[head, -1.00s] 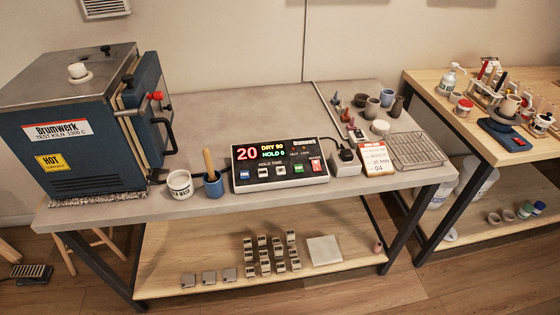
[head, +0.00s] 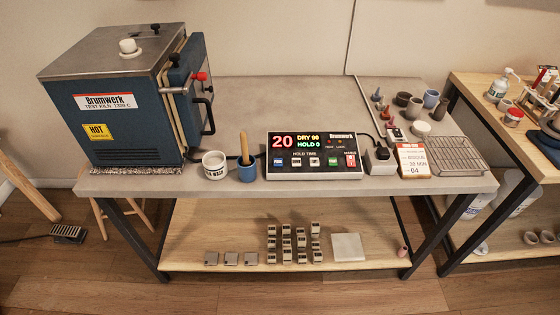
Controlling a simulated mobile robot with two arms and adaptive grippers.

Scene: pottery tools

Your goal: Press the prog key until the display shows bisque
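The kiln controller (head: 312,172) is a black box lying on the grey bench, right of the kiln. Its display (head: 295,142) shows a red 20, a yellow DRY 90 and a green HOLD 0. A row of keys runs below the display. The leftmost key, blue (head: 278,162), seems to be the prog key, but its label is too small to read surely. Two pale keys, a green key and a red and white switch (head: 350,160) follow to the right. Neither of my grippers shows in the head view.
The blue kiln (head: 135,112) stands at the left of the bench (head: 400,187). A white cup (head: 214,165) and a blue pot (head: 246,170) stand just left of the controller. A power block (head: 381,165), card (head: 412,160) and wire rack (head: 456,155) lie to its right.

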